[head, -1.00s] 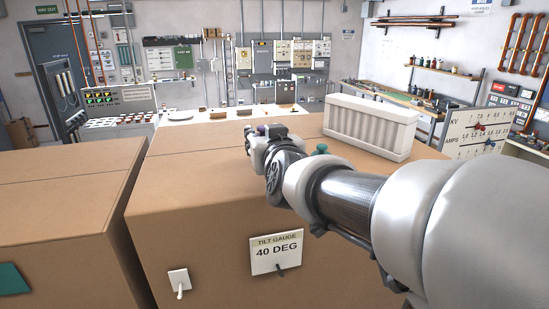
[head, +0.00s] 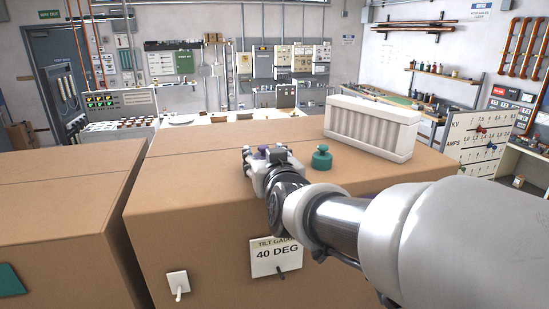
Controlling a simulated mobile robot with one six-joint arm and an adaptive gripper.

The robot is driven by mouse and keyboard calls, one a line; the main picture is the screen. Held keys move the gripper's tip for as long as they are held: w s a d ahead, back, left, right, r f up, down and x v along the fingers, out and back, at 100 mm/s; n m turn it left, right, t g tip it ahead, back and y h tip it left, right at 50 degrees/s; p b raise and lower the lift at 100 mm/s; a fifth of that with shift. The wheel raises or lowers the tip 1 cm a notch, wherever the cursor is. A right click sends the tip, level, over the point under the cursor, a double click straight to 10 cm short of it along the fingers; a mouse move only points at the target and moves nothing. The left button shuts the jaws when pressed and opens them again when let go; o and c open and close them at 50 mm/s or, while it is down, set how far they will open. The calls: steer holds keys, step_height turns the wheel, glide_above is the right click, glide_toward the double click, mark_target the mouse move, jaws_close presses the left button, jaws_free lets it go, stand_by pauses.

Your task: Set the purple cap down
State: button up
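The purple cap (head: 262,152) shows as a small purple patch at the far end of my gripper (head: 254,160), partly hidden by the gripper's own body. My gripper appears shut on it; the fingertips are small and partly hidden. The gripper is over the top of a large brown box (head: 200,185), towards its near part. I cannot tell whether the cap touches the box top.
A teal knob-like cap (head: 321,158) stands on the box top right of my gripper. A white ribbed block (head: 372,128) lies behind it. A tilt gauge sign (head: 268,258) is on the box front. The box top left of the gripper is clear.

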steer(key=shift+o, duration=0.3)
steer(key=shift+r, duration=0.15)
steer(key=shift+s+r, duration=0.15)
steer(key=shift+s, duration=0.15)
steer(key=v, duration=1.1)
steer(key=s+d+f+m+g+h, duration=0.1)
steer(key=s+d+f+g, duration=0.4)
steer(key=s, duration=0.7)
steer(key=s+d+f+m+g+h, duration=0.1)
steer(key=s+d+f+g+h, duration=0.2)
steer(key=s+d+f+g, duration=0.3)
steer(key=s+d+f+p, duration=0.1)
steer(key=s+d+f, duration=0.2)
steer(key=s+f, duration=0.2)
step_height(320, 180, down, 2)
steer(key=shift+s+d+f+m, duration=0.1)
steer(key=shift+s+d+m, duration=0.1)
steer(key=shift+s+m, duration=0.2)
step_height(320, 180, down, 18)
steer(key=b, duration=1.8)
steer(key=shift+f, duration=0.15)
